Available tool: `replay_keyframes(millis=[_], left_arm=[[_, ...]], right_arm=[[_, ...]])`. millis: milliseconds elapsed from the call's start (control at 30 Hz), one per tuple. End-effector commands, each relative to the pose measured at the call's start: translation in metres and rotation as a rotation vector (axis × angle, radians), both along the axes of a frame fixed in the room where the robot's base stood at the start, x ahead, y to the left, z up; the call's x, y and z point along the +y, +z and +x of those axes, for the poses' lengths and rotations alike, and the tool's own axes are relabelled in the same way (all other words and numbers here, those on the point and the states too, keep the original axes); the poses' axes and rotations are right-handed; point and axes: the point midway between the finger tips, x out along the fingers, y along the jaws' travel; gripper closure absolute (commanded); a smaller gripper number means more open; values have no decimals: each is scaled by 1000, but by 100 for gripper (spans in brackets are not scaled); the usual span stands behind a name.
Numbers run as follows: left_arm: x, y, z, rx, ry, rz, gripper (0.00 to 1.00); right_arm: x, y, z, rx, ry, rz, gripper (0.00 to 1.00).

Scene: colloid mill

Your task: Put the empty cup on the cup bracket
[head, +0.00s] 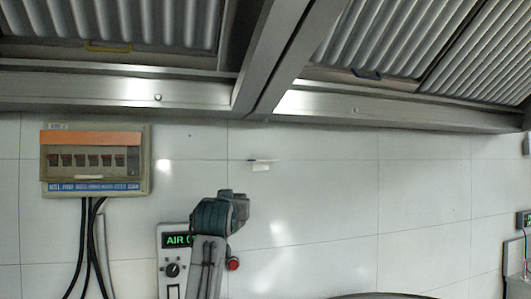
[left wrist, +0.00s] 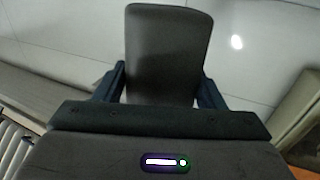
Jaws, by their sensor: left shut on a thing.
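In the left wrist view, my left gripper (left wrist: 160,82) is shut on a dark grey, smooth, slightly tapered thing (left wrist: 168,40), which looks like the cup. A dark finger lies against each side of it, and its lower part is hidden behind the gripper body. I cannot see inside it. In the head view, a dark grey and teal link of my arm rises at the lower middle; neither the gripper nor the cup can be made out there. I cannot make out a cup bracket in either view. My right gripper is not in view.
A breaker box (head: 95,160) with black cables hangs on the white tiled wall at left. A control panel (head: 172,262) with a green display is partly behind my arm. A small thin ledge (head: 262,164) is on the wall. A metal hood (head: 150,92) spans the top.

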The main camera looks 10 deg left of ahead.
Motion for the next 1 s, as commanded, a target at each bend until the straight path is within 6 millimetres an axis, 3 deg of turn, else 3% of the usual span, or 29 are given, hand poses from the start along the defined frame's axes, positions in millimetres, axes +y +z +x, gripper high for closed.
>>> replay_keyframes(millis=[33,200,400,567,667,1000], left_arm=[[-8,40,-3,-8,-33,-1,61],[-31,121,-15,-6,-135,0,61],[-49,180,-30,-3,-217,-1,61],[-55,198,-32,2,-244,-2,61],[-57,203,-20,5,-248,-2,61],[-60,206,69,7,-247,-3,61]], right_arm=[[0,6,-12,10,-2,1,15],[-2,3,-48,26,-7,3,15],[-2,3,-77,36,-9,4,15],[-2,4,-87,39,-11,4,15],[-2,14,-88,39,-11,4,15],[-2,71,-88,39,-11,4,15]])
